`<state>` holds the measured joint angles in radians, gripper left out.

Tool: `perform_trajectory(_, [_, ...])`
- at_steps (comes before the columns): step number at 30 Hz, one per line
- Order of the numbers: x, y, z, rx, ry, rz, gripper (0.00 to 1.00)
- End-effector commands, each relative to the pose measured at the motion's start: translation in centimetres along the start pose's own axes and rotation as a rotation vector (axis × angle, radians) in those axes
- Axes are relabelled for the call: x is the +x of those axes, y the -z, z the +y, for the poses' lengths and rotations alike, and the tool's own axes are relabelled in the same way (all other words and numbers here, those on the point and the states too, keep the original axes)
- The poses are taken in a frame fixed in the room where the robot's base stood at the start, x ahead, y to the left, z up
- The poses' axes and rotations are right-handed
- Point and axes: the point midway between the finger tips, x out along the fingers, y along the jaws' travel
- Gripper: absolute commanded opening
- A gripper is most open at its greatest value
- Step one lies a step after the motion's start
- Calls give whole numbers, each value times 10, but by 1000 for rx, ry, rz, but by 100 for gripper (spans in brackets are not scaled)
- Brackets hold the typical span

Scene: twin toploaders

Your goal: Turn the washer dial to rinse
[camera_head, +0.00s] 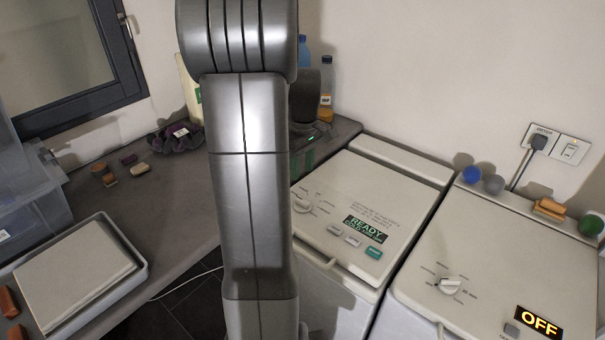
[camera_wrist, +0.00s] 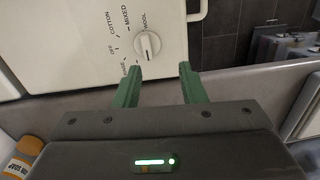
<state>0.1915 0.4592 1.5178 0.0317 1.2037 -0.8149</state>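The washer (camera_head: 345,180), a white top-loader with a lit READY display (camera_head: 365,229), stands at the middle right in the head view. Its white dial (camera_head: 302,205) is on the left of its top, partly beside my arm. In the wrist view the dial (camera_wrist: 148,45) has marks for off, cotton, mixed and wool; another label is too small to read surely. I cannot tell which mark it points to. My gripper (camera_wrist: 158,72) is open, its two green fingers apart, with the dial just beyond the fingertips and nothing held. In the head view the green fingers (camera_head: 302,163) show partly behind my arm.
A second white machine (camera_head: 480,240) with an OFF display (camera_head: 538,322) and its own dial (camera_head: 451,284) stands at right. Bottles (camera_head: 326,90) stand behind the washer. A grey counter (camera_head: 170,215) with a tray (camera_head: 75,285) lies left. A soap bottle (camera_wrist: 22,155) shows in the wrist view.

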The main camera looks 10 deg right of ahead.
Motion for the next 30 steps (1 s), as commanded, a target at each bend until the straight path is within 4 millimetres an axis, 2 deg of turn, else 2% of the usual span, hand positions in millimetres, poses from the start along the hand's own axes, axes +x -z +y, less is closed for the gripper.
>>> perform_trajectory(3, [-4, 6, 18, -38, 3, 2, 37])
perform_trajectory(8, [2, 8, 23, -54, 5, 2, 37])
perform_trajectory(11, [16, 8, 22, -53, 7, 0, 37])
perform_trajectory(24, [105, 8, 21, -51, 7, 0, 37])
perform_trajectory(30, [127, 8, 21, -51, 4, 2, 37])
